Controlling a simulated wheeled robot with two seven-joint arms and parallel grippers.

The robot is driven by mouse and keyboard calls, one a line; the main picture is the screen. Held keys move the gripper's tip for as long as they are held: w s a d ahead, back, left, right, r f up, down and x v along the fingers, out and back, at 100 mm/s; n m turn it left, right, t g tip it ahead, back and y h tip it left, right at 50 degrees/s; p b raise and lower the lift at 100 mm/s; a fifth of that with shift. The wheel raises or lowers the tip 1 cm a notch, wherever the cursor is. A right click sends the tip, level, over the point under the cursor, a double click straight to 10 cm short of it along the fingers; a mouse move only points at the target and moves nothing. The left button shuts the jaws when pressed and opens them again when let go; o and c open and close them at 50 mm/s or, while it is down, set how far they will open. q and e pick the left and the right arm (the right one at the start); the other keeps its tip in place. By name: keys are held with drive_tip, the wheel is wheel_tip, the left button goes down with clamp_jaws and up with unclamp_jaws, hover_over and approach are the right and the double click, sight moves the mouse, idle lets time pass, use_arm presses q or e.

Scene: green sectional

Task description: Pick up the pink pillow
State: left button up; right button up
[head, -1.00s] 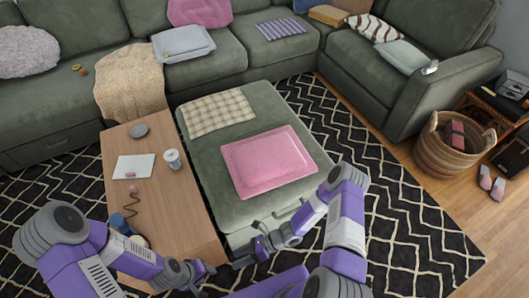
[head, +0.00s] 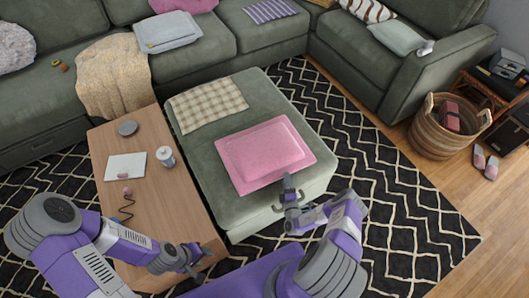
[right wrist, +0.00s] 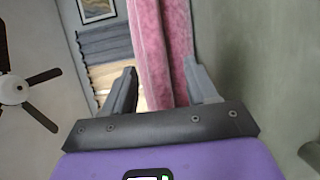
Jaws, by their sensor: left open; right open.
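The pink pillow (head: 265,152) lies flat on the green ottoman (head: 225,203), near its front right part. My right gripper (head: 289,184) is open at the pillow's near edge. In the right wrist view, the pink edge (right wrist: 164,45) shows between the two open fingers (right wrist: 163,86), closer to the right-hand one; I cannot tell whether they touch it. My left gripper (head: 194,262) is open and empty, low over the near end of the wooden table, away from the pillow.
The wooden table (head: 165,215) stands left of the ottoman with a white cup (head: 166,158) and notebook (head: 125,167). Another pink cushion (head: 183,5) is on the sofa (head: 210,60). A checkered cloth (head: 208,104) lies behind the pillow. Patterned rug (head: 390,200) is clear on the right.

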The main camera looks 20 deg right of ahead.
drive_tip(key=x, duration=0.4)
drive_tip(key=shift+w+r+b, duration=0.15)
drive_tip(key=shift+b, duration=0.25)
clamp_jaws()
